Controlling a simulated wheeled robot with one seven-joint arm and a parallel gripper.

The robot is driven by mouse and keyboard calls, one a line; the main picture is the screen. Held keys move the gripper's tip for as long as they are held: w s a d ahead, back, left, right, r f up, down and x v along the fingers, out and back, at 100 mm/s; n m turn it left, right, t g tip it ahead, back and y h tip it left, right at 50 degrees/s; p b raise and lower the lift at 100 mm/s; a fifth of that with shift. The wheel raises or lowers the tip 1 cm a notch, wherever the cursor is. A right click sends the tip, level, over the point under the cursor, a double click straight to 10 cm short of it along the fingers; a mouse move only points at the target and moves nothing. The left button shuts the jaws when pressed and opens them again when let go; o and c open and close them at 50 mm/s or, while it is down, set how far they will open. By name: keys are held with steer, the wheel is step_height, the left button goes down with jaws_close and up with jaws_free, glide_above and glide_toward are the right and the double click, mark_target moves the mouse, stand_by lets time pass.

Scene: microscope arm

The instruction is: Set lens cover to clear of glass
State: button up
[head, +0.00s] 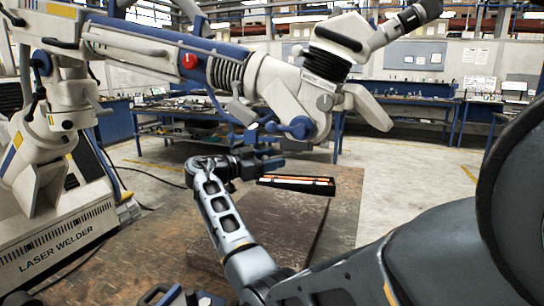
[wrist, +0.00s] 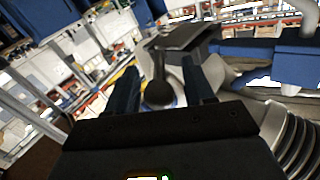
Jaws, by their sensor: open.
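The white and blue microscope arm (head: 215,62) reaches across the head view, with its optical head (head: 290,90) at centre. A blue knob (head: 298,128) and small grey levers are on the underside of that head. My gripper (head: 275,160) is just below them, pointing right. In the wrist view my gripper (wrist: 162,85) is open, with its two dark fingers apart. A dark rounded knob on a stalk (wrist: 158,92) shows between the fingers; I cannot tell whether they touch it. I cannot make out for certain which part is the lens cover, or its position.
A black tray with orange and white strips (head: 297,185) shows just below my gripper. A brown flat surface (head: 285,225) is beneath. The laser welder cabinet (head: 62,235) is at left. Workbenches stand behind, with open floor (head: 400,180) at right.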

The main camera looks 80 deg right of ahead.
steer(key=shift+s+d, duration=0.25)
steer(key=shift+c, duration=0.5)
jaws_close()
